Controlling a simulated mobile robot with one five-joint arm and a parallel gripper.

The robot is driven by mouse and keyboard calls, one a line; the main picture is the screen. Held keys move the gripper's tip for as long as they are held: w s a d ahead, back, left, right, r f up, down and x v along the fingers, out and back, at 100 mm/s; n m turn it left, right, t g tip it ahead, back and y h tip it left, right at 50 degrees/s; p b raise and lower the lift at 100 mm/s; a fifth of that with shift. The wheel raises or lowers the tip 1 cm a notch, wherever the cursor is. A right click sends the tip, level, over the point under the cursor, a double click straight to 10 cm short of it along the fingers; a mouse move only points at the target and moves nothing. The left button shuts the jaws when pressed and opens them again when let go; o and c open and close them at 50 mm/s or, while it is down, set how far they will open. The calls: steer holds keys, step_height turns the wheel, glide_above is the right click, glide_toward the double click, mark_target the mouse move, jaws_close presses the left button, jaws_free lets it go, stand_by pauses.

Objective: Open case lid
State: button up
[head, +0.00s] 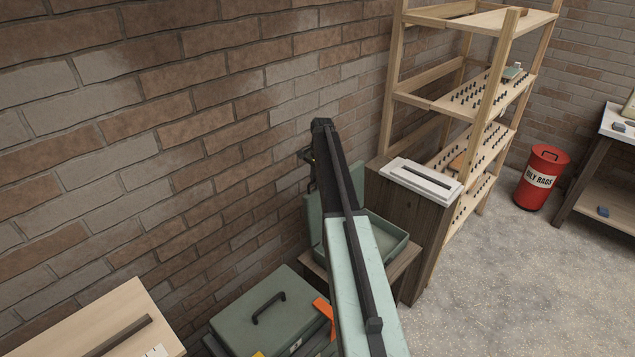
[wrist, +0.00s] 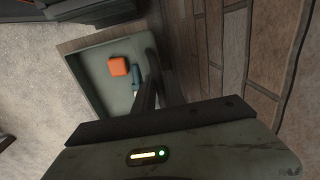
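A grey-green case (head: 385,238) sits on a low wooden stand, partly hidden behind my arm. Its lid (head: 314,218) stands raised on the wall side. In the wrist view, the case's open tray (wrist: 90,75) shows an orange block (wrist: 118,66) and a small blue item (wrist: 136,78) inside. My gripper (head: 309,170) is above the lid side of the case, close to the brick wall. In the wrist view its dark fingers (wrist: 150,88) overlap the tray's right side. I cannot tell whether they are open or touch the lid.
A closed green case (head: 265,318) with a black handle lies in front, beside a wooden surface (head: 105,320). A dark wooden cabinet (head: 412,220) bears a pale flat object (head: 424,180). Wooden shelving (head: 470,105) and a red bin (head: 541,178) stand farther right. The floor at right is clear.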

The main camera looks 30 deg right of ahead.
steer(key=shift+o, duration=1.2)
steer(key=shift+a, duration=0.15)
steer(key=shift+s+d, duration=0.1)
steer(key=shift+d, duration=0.15)
step_height(320, 180, up, 8)
steer(key=p, duration=0.7)
steer(key=shift+s+d+p, duration=0.15)
steer(key=shift+s+p, duration=0.2)
steer(key=shift+s, duration=0.1)
steer(key=shift+f, duration=0.1)
